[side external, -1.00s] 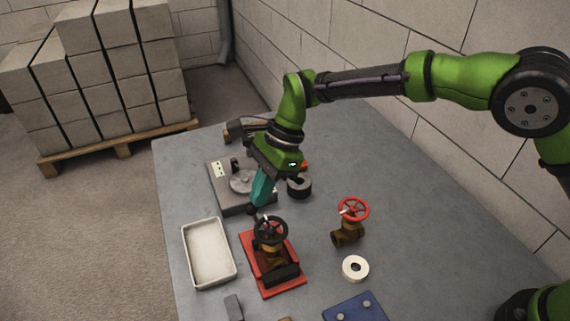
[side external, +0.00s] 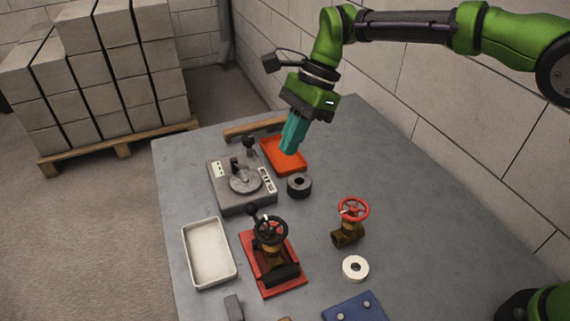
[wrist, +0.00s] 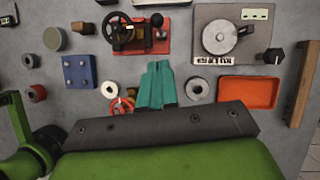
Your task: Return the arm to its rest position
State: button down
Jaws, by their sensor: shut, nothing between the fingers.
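My gripper (side external: 290,150) is raised above the table, with its teal fingers together and nothing between them. In the side external view it hangs near the orange tray (side external: 284,160), apart from the table as far as I can tell. The wrist view shows the teal fingertips (wrist: 158,68) close together over bare table, pointing toward the red stand (wrist: 150,48) that carries a valve with a black handwheel (wrist: 118,27).
A grey device with a round plate (side external: 243,181) stands left of a black ring (side external: 299,186). A valve with a red handwheel (side external: 352,210), a white tape roll (side external: 355,268), a white tray (side external: 209,253) and a blue block (side external: 354,308) are on the table (side external: 420,240). A wall borders the right.

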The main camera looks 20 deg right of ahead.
jog(key=s+d+r+n+t+h, duration=0.1)
jog(key=s+d+n+t, duration=0.3)
jog(key=s+d, duration=0.6)
jog(key=s+d+r+n+t+h, duration=0.2)
jog(key=s+d+n, duration=0.6)
jog(key=d, duration=0.8)
notch_tip(320, 180, up, 2)
jog(key=s+t, duration=0.2)
jog(key=shift+s+t, duration=0.3)
jog(key=shift+s, duration=0.1)
jog(key=c, duration=1.8)
grip_release()
